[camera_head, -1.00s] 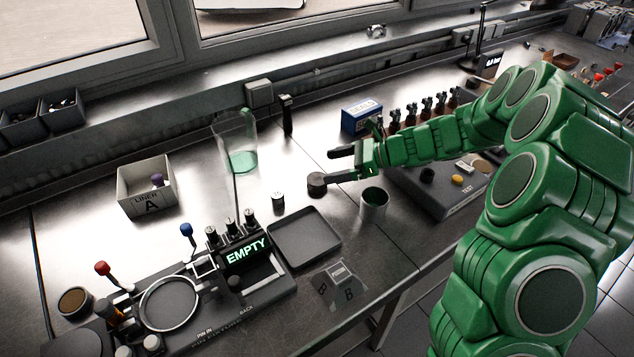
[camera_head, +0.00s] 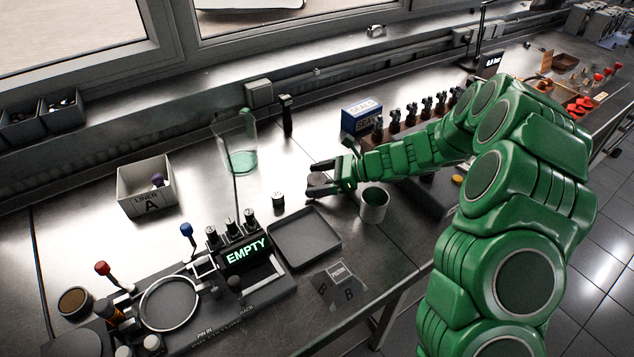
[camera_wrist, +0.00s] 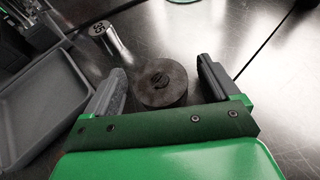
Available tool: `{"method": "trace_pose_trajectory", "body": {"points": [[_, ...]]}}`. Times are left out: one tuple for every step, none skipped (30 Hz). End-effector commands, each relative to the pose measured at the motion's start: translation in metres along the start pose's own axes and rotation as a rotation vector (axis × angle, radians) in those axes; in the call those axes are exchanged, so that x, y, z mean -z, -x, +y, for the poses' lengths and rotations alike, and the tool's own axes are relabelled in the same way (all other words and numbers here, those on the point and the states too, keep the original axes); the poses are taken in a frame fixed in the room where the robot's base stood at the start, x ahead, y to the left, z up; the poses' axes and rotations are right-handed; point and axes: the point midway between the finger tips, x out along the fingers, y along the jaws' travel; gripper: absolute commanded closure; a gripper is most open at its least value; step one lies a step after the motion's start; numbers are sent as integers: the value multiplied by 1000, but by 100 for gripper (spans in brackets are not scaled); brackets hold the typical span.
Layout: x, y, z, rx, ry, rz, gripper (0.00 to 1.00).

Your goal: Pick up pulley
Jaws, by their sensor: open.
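The pulley appears to be the dark round disc with a centre hole (camera_wrist: 160,84), lying flat on the metal bench in the wrist view. In the head view the disc (camera_head: 318,181) is partly hidden by my gripper. My gripper (camera_head: 312,180) is open and low over the bench, with one jaw on each side of the disc. In the wrist view my gripper (camera_wrist: 160,85) shows the disc between the two jaws, with gaps at both sides.
A small metal cylinder (camera_head: 278,200) stands just left of the disc. A grey tray (camera_head: 304,238) lies in front, and a metal cup (camera_head: 374,204) stands close to my gripper's right. A clear green-bottomed container (camera_head: 240,150) and a blue box (camera_head: 361,115) stand behind.

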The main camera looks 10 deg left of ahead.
Motion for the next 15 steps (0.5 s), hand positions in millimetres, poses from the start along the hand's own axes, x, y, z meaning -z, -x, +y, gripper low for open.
{"method": "trace_pose_trajectory", "body": {"points": [[0, 0, 0, 0, 0, 0, 11], [0, 0, 0, 1, 0, 0, 11], [0, 0, 0, 1, 0, 0, 11], [0, 0, 0, 1, 0, 0, 11], [0, 0, 0, 1, -1, -1, 11], [0, 0, 0, 1, -1, 0, 16], [0, 0, 0, 1, -1, -1, 20], [0, 0, 0, 1, -1, -1, 25], [0, 0, 0, 1, -1, -1, 31], [0, 0, 0, 1, -1, -1, 36], [0, 0, 0, 1, -1, -1, 40], [0, 0, 0, 1, -1, -1, 46], [0, 0, 0, 1, -1, -1, 51], [0, 0, 0, 1, -1, -1, 56], [0, 0, 0, 0, -1, -1, 62]]}}
